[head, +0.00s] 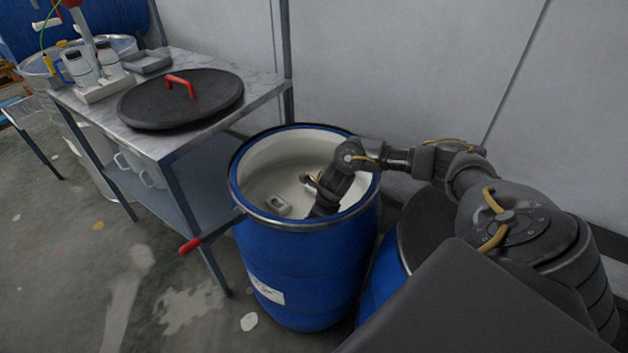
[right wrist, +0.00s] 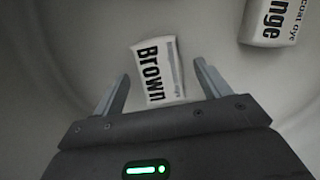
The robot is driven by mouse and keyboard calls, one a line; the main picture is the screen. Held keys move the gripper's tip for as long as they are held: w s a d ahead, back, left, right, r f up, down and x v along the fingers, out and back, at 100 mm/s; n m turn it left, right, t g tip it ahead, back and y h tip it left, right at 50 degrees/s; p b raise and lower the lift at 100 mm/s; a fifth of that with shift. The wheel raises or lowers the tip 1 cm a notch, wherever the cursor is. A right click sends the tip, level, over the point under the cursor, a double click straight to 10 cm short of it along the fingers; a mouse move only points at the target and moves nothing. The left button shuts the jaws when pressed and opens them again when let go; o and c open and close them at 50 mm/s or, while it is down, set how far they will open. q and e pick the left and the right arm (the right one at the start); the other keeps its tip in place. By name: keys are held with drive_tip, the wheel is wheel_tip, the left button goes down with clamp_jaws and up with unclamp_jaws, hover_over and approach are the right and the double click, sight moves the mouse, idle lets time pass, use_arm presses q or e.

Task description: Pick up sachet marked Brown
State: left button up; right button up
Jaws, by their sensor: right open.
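The sachet marked Brown (right wrist: 158,72) is white with black lettering and lies on the pale floor of the drum. In the right wrist view it is beyond and between the two open fingers of my right gripper (right wrist: 160,88), which hold nothing. In the head view my right arm reaches down into the open blue drum (head: 305,265). My right gripper (head: 312,180) shows there partly, inside the drum. A pale sachet (head: 278,206) shows at the drum's bottom in the head view; its lettering is too small to read. My left gripper is in neither view.
Another sachet (right wrist: 272,22), with lettering ending in "nge", lies at the upper right of the wrist view. The drum's rim (head: 240,190) surrounds my arm. A table with a black lid (head: 180,100) stands at left; a second drum (head: 378,275) is at right.

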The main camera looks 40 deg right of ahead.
drive_tip(key=shift+w+f, duration=0.1)
drive_tip(key=shift+f, duration=0.2)
drive_tip(key=c, duration=1.1)
drive_tip(key=shift+r, duration=0.1)
